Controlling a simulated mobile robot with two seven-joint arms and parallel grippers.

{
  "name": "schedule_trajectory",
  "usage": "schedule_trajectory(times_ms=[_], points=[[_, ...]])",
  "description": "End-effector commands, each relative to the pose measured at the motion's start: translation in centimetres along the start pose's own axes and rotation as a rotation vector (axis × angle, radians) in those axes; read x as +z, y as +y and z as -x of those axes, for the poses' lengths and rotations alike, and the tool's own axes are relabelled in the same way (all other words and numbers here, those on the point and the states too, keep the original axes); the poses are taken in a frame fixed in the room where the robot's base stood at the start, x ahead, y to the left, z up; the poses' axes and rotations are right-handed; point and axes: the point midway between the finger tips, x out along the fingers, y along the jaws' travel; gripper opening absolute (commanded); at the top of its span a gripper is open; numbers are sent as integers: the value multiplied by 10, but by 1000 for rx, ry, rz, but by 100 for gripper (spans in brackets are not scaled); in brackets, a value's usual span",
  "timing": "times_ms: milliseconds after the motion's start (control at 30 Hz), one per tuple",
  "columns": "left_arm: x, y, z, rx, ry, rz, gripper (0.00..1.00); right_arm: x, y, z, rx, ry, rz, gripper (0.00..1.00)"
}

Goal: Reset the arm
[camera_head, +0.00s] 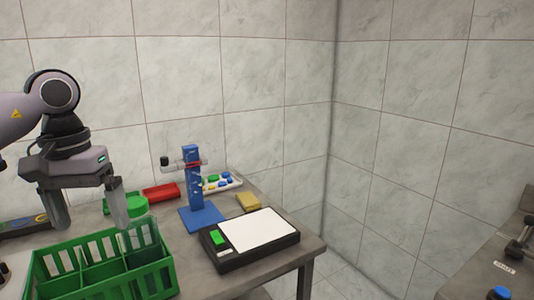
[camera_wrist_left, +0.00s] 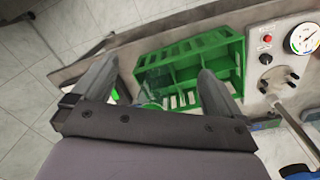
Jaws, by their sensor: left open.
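My left gripper (camera_head: 92,226) hangs above the left end of the green crate in the head view, its fingers apart with nothing held between them. In the left wrist view the open fingers (camera_wrist_left: 156,66) reach over the table edge and the crate. The crate also shows in the left wrist view (camera_wrist_left: 222,50), partly behind the right finger. My right gripper is in neither view.
A black scale with a white plate (camera_head: 258,230) sits right of the crate. Behind are a blue stand (camera_head: 193,180), a red tray (camera_head: 160,192), a yellow block (camera_head: 248,202) and a white tray of coloured caps (camera_head: 220,183). A panel with a gauge (camera_wrist_left: 304,38) shows beside the crate.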

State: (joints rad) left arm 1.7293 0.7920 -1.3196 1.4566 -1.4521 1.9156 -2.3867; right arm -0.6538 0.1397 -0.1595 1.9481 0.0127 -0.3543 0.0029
Motion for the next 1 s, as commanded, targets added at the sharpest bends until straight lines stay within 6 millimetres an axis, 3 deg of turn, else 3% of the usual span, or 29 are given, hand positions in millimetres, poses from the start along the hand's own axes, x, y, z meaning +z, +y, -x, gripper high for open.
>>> schedule_trajectory(times_ms=[33, 300, 400, 600, 800, 1000], points=[[2, 20, -21, 57, -34, 4, 100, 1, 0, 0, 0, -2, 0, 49], [26, 122, -83, 421, -229, 171, 100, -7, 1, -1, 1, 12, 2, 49], [42, 162, -99, 573, -360, 281, 100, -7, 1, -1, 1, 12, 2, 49], [72, 227, -108, 847, -700, 563, 100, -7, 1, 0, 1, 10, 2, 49], [85, 264, -100, 1045, -1126, 906, 100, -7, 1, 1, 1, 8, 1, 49], [76, 270, -96, 1150, -1623, 1284, 100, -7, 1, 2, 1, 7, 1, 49]])
